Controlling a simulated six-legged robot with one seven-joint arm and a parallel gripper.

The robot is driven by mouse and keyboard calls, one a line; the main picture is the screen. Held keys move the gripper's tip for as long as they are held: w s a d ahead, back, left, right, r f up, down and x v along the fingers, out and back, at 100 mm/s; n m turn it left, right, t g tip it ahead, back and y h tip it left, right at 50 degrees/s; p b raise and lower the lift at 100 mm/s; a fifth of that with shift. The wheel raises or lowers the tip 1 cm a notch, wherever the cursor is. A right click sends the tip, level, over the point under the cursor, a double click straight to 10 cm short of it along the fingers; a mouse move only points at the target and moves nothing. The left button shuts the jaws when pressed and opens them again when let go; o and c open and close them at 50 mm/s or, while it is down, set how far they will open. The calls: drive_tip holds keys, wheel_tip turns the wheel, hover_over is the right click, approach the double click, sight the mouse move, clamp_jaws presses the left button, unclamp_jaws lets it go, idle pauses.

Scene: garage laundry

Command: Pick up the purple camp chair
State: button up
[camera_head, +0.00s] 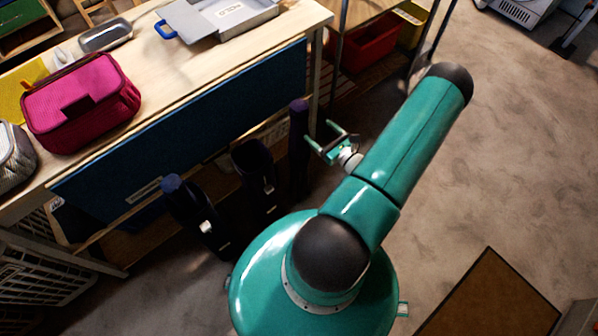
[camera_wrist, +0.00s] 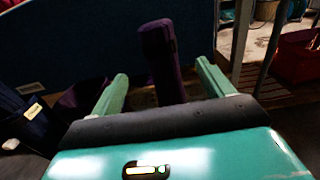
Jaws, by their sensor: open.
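The purple camp chair, a narrow upright dark purple roll (camera_head: 299,152), stands beside the front of the workbench near its right end. It also shows in the wrist view (camera_wrist: 160,58), leaning slightly, its lower part hidden behind my gripper. My gripper (camera_head: 321,135) is open, just right of the chair in the head view, with its fingers pointing toward it. In the wrist view, the chair appears between the two green fingers (camera_wrist: 162,72). The fingers are not closed on it, and I cannot tell how far it reaches between them.
Dark folded bundles (camera_head: 255,172) and (camera_head: 190,208) stand left of the chair. The wooden workbench (camera_head: 165,75) with a blue front panel (camera_head: 190,130) is close behind. A pink bag (camera_head: 80,103) lies on it. A red bin (camera_head: 368,45) sits on a shelf behind. Floor at right is open.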

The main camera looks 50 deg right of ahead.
sight(296, 109)
drive_tip(key=w, duration=0.4)
drive_tip(key=w+d, duration=0.1)
drive_tip(key=w, duration=0.8)
drive_tip(key=shift+w+d, duration=0.25)
clamp_jaws()
drive_tip(key=shift+r, duration=0.1)
